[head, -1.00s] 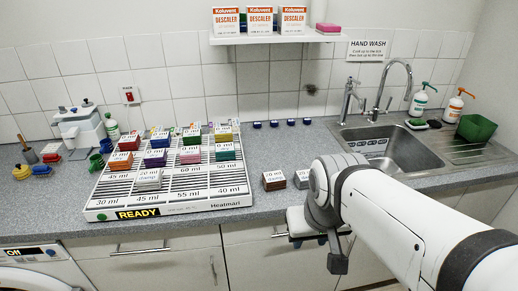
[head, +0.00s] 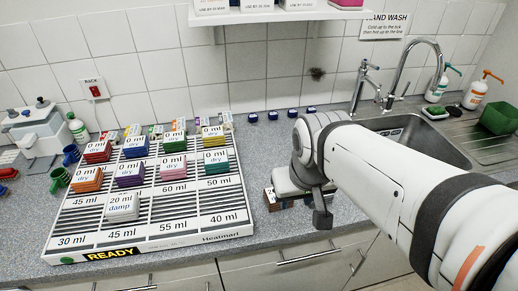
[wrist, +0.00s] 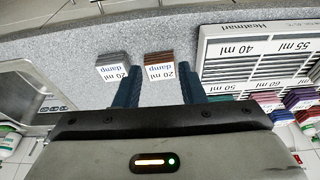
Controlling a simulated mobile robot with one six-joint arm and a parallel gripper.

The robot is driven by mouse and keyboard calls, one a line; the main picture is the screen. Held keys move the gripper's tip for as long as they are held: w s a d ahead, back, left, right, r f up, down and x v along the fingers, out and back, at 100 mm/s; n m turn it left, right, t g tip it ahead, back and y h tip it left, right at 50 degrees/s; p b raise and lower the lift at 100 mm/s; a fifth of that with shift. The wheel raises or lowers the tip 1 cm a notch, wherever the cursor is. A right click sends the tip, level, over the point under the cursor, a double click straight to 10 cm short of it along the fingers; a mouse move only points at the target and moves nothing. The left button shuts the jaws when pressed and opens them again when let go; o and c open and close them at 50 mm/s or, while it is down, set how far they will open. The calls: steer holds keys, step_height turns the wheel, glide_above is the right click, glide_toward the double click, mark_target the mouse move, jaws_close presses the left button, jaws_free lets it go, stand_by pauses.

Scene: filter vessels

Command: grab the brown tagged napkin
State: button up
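The brown tagged napkin (wrist: 159,60) is a small folded stack with a white label reading "20 ml damp". It lies on the grey speckled counter, and in the head view (head: 270,199) only its left edge shows beside my arm. My gripper (wrist: 161,80) is open and empty. In the wrist view its two blue fingers lie either side of the brown napkin's line, with the napkin just beyond the tips. I cannot tell the height gap.
A similar grey napkin (wrist: 113,66) labelled "damp" lies close beside the brown one. The white Heatmari rack (head: 160,244) holds several labelled napkin stacks. The sink (head: 425,135) is to the right; the counter's front edge is close.

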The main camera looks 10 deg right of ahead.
steer(key=shift+o, duration=1.3)
steer(key=shift+w+a, duration=0.15)
steer(key=shift+w, duration=0.05)
steer(key=o, duration=0.6)
steer(key=shift+n+g, duration=0.3)
steer(key=shift+g, duration=0.5)
steer(key=w+f, duration=0.1)
steer(key=w, duration=0.1)
steer(key=w+p, duration=0.1)
steer(key=w, duration=0.2)
steer(key=w+d+f, duration=0.1)
steer(key=w, duration=0.1)
steer(key=shift+w+d+f, duration=0.1)
steer(key=shift+w+f, duration=0.15)
steer(key=shift+f, duration=0.05)
steer(key=o, duration=0.4)
steer(key=shift+g, duration=0.7)
steer(key=w+f, duration=0.3)
steer(key=w+f+p, duration=0.1)
steer(key=w+f, duration=0.2)
steer(key=shift+w+d, duration=0.1)
steer(key=shift+w, duration=0.25)
steer(key=shift+w+f, duration=0.1)
steer(key=shift+f, duration=0.25)
steer(key=shift+s+a+f+p, duration=0.15)
steer(key=shift+f+p, duration=0.2)
steer(key=shift+f, duration=1.5)
steer(key=shift+s+a+f+p, duration=0.1)
steer(key=shift+f+p, duration=0.25)
steer(key=shift+f, duration=1.5)
